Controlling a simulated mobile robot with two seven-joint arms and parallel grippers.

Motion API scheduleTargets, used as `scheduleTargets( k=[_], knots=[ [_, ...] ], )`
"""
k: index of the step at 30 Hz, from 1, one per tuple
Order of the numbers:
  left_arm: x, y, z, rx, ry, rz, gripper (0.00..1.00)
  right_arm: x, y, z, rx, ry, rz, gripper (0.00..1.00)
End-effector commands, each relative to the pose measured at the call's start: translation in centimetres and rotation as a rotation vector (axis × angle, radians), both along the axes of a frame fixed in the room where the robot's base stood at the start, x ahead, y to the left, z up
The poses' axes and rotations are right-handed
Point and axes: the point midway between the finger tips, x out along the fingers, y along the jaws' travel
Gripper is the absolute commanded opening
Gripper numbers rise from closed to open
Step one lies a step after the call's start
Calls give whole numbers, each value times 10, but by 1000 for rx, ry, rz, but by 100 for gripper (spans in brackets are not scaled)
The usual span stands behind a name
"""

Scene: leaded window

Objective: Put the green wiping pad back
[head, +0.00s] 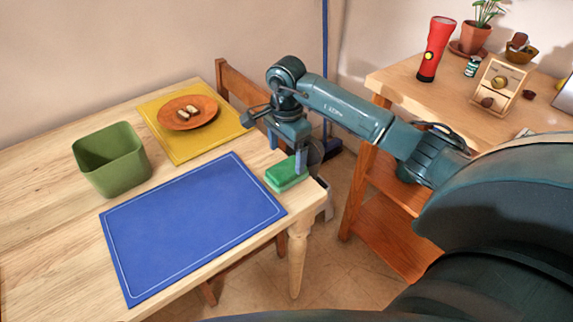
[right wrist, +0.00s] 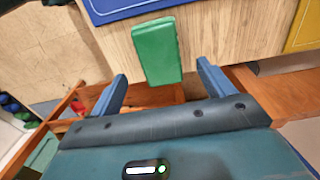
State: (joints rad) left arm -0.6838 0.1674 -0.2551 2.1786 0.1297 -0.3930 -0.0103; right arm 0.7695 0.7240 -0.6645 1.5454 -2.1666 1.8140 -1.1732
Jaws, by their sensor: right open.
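The green wiping pad (head: 286,175) lies at the right corner of the wooden table, beside the blue mat (head: 193,222). It is a green block, and its near end is close to the table edge in the right wrist view (right wrist: 157,52). My right gripper (head: 286,155) is over the pad, fingers pointing down. In the right wrist view its two blue fingers (right wrist: 161,70) are spread apart, with the pad between and beyond their tips. It is open and holds nothing. I cannot tell whether a finger touches the pad. My left gripper is not in view.
A green bin (head: 111,160) stands at the table's left. A yellow mat (head: 170,145) bears an orange plate (head: 187,113) with small pieces on it. A wooden chair (head: 230,88) is behind the table. A side shelf (head: 400,82) at right holds a red flashlight (head: 435,50) and a potted plant.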

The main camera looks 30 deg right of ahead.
Motion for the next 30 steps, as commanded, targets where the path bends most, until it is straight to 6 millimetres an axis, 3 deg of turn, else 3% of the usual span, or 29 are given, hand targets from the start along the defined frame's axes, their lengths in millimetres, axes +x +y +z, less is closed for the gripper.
scheduleTargets(
  k=[3,9,15,18,20,23,25,27,30],
  knots=[
    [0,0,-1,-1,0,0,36,1,0,26,-1,-5,0,81],
    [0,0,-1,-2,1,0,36,0,0,53,-1,-2,-1,81],
    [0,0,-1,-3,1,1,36,0,1,60,3,1,1,81],
    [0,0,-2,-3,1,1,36,-3,14,51,51,6,7,81],
    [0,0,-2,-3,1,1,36,-8,35,40,127,13,11,81],
    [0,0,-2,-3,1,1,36,-25,92,18,354,43,-1,81],
    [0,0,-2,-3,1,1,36,-45,146,8,581,94,-48,81],
    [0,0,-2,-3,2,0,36,-69,200,12,846,181,-143,81],
    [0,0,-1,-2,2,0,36,-96,255,37,1209,354,-358,81]
  ],
)
